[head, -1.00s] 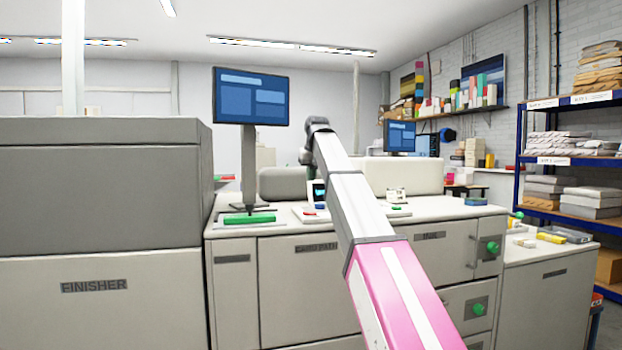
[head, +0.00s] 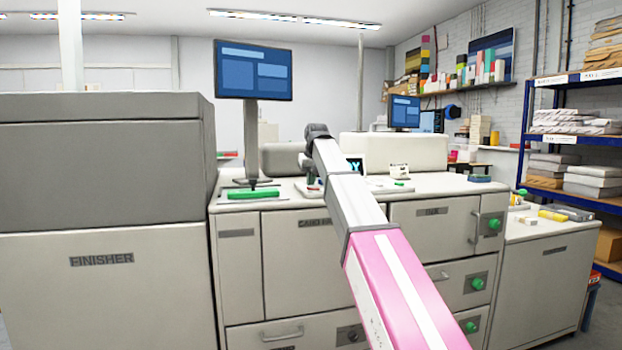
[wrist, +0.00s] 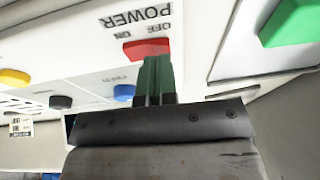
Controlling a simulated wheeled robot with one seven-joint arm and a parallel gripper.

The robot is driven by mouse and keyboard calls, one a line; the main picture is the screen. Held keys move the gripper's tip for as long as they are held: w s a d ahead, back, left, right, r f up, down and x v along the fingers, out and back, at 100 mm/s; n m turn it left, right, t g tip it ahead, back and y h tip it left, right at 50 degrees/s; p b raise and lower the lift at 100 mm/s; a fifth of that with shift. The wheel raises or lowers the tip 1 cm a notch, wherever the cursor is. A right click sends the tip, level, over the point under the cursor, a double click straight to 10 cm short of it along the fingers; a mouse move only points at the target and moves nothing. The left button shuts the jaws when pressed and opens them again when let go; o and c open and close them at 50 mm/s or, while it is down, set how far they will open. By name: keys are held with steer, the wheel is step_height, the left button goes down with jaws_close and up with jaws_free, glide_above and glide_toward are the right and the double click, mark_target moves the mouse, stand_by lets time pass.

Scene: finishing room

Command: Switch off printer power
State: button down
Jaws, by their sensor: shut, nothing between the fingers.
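In the wrist view, the printer's red power switch (wrist: 146,48) sits on a white panel, beside upside-down lettering that reads POWER, OFF and ON. My gripper (wrist: 155,60) is shut and empty, its dark green fingertips at the red switch and overlapping its lower edge in the picture. I cannot tell whether they touch it. In the head view, my gripper (head: 313,184) is small and low over the printer top (head: 235,205), right of the green bar (head: 253,194). The switch is too small to make out clearly there.
A blue button (wrist: 124,91) lies close beside my fingers, with a dark knob (wrist: 60,102) and a yellow button (wrist: 14,77) farther left. A monitor (head: 253,70) on a post stands left of my arm. The grey finisher (head: 100,220) stands at the left.

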steer(key=shift+s+a+f, duration=0.1)
steer(key=shift+a+f, duration=0.05)
steer(key=shift+f, duration=0.2)
steer(key=shift+d, duration=0.2)
steer(key=shift+w+d+r, duration=0.2)
steer(key=shift+w+d, duration=0.05)
steer(key=shift+d, duration=0.3)
steer(key=v, duration=1.1)
steer(key=shift+f, duration=0.1)
